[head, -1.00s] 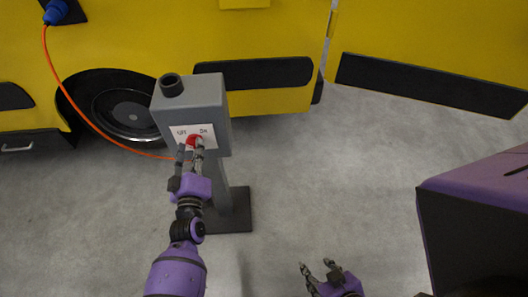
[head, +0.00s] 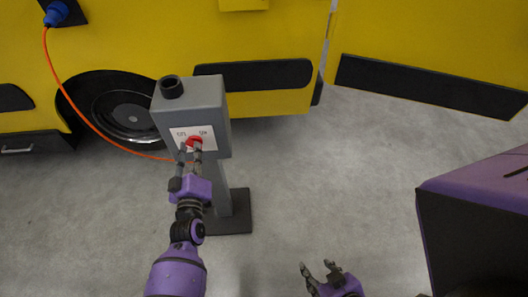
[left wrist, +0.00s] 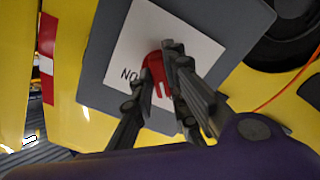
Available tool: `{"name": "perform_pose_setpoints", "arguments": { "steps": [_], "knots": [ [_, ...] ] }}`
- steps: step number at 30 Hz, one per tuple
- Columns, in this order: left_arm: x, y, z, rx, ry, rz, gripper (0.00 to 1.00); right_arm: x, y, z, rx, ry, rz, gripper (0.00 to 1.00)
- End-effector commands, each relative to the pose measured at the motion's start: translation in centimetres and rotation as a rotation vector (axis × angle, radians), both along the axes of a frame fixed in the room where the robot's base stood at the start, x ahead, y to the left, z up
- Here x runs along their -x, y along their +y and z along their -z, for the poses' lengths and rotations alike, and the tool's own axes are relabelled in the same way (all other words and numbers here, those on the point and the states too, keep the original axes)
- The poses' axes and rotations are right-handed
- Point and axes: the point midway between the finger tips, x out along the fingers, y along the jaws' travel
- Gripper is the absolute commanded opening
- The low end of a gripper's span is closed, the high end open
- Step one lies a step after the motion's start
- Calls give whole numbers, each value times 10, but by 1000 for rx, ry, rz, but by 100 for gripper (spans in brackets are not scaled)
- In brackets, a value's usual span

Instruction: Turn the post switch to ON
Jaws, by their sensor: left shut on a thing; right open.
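The post switch is a grey box (head: 217,112) on a post, with a white label reading OFF at left and ON at right. Its red knob (head: 194,141) sits at the middle of the label. My left gripper (head: 190,148) is at the knob from below, its two fingers shut on it. In the left wrist view the knob (left wrist: 153,72) shows between the fingers (left wrist: 155,88), partly hidden by one finger. I cannot tell clearly which marking the knob points to. My right gripper (head: 319,268) is open and empty, low in the head view, away from the post.
A yellow vehicle (head: 150,40) with a dark wheel (head: 125,108) stands behind the post. An orange cable (head: 75,103) runs from a blue plug (head: 56,13) and passes behind the post. A purple and black box-like shape (head: 470,220) is at right. The grey floor between is clear.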

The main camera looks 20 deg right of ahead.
Motion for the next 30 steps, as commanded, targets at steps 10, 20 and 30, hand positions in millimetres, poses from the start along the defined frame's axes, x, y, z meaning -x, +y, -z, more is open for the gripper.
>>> {"name": "perform_pose_setpoints", "arguments": {
  "steps": [10,20,30],
  "knots": [
    [0,0,-1,-261,-86,-1,0,-7,0,-8,-1,-16,1,47],
    [0,0,-1,-560,-182,0,0,-7,0,-11,-3,-16,3,47],
    [0,0,0,-869,-281,-1,0,-6,0,-12,-3,-16,3,47]
  ]
}}
